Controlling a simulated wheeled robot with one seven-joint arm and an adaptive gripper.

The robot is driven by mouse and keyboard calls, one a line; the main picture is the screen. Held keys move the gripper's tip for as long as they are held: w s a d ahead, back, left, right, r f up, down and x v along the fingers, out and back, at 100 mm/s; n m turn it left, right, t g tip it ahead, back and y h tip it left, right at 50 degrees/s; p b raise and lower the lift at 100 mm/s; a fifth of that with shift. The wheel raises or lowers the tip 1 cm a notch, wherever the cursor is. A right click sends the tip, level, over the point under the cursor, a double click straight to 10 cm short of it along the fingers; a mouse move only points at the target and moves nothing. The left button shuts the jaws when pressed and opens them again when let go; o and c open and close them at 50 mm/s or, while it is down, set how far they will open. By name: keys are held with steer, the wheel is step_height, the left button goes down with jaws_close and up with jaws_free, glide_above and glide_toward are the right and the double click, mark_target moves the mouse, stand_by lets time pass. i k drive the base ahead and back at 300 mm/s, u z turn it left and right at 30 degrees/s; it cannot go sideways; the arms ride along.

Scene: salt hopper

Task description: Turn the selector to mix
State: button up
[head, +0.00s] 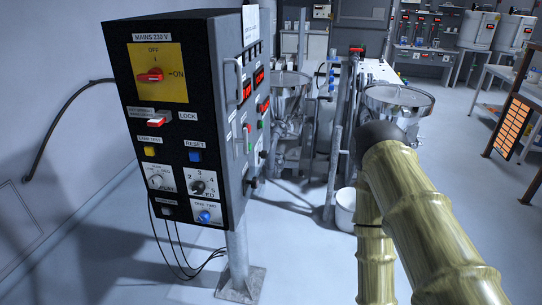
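A black control cabinet (190,120) stands on a grey post at left centre, its front panel facing me at an angle. Low on the panel, a black rotary knob (198,187) sits on a white plate with numbers and partly readable lettering. Left of it is a smaller pale knob (156,181) on a light plate. I cannot read the word mix anywhere, so I cannot tell which control is the selector. My arm shows at the right, bamboo-patterned with a dark joint, apart from the cabinet. My gripper is not in view.
A red mains switch (151,75) on a yellow plate, a red lock handle (157,122), a yellow button (149,151) and blue buttons (195,156) crowd the panel. Steel hoppers (397,98) stand behind my arm. Cables hang below the cabinet. Floor between cabinet and arm is clear.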

mark_target(263, 154)
steer(key=z, duration=0.45)
steer(key=i, duration=1.15)
steer(key=u, duration=0.55)
